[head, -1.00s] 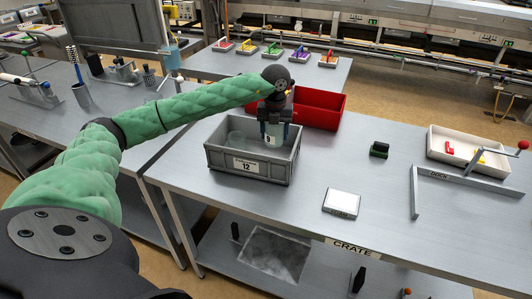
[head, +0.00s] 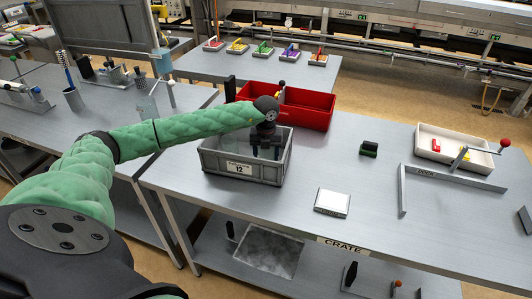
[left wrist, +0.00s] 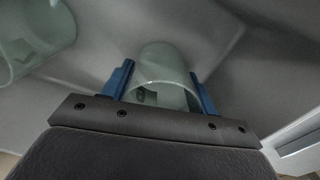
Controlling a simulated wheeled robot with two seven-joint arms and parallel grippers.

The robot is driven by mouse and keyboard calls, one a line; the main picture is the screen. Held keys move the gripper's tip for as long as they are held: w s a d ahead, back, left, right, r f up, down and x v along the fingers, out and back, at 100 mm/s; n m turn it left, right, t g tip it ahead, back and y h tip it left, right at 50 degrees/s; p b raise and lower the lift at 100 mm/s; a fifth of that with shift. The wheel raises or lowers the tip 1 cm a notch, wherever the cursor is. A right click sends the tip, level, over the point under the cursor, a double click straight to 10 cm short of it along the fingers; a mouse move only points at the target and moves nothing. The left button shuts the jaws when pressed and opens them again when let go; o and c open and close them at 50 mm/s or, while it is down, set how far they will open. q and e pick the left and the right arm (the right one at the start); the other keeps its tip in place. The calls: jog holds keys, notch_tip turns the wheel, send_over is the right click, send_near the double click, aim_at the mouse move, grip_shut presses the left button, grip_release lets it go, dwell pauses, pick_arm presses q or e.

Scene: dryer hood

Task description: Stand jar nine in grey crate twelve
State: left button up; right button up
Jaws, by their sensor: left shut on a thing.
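The grey crate twelve (head: 266,173) stands on the near table, with a label reading 12 on its front wall. My left gripper (head: 266,150) points down into the right part of this crate. In the left wrist view, its blue fingers (left wrist: 160,88) are shut on a pale, see-through jar (left wrist: 163,72), jar nine, one finger on each side. In the head view the crate wall and gripper mostly hide this jar. Whether its base touches the crate floor cannot be told. Another pale jar (left wrist: 32,40) is in the crate, to the left and apart from it.
A red bin (head: 310,115) stands right behind the crate.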

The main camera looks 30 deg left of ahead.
pick_arm(q)
jog(key=shift+f, duration=0.1)
jog(key=o, duration=1)
jog(key=shift+c, duration=0.2)
pick_arm(e)
jog(key=shift+w+r, duration=0.2)
jog(key=shift+w, duration=0.1)
pick_arm(q)
jog(key=shift+r, duration=0.35)
notch_tip(320, 180, up, 2)
jog(key=shift+r+b, duration=0.2)
jog(key=shift+b, duration=0.7)
notch_tip(320, 180, up, 8)
jog(key=b, duration=0.3)
jog(key=shift+f, duration=0.15)
jog(key=shift+r+b, duration=0.3)
jog(key=shift+r, duration=0.4)
pick_arm(e)
jog(key=w+a+r, duration=0.3)
jog(key=a+r, duration=0.1)
jog(key=r, duration=0.7)
jog(key=shift+g, duration=0.4)
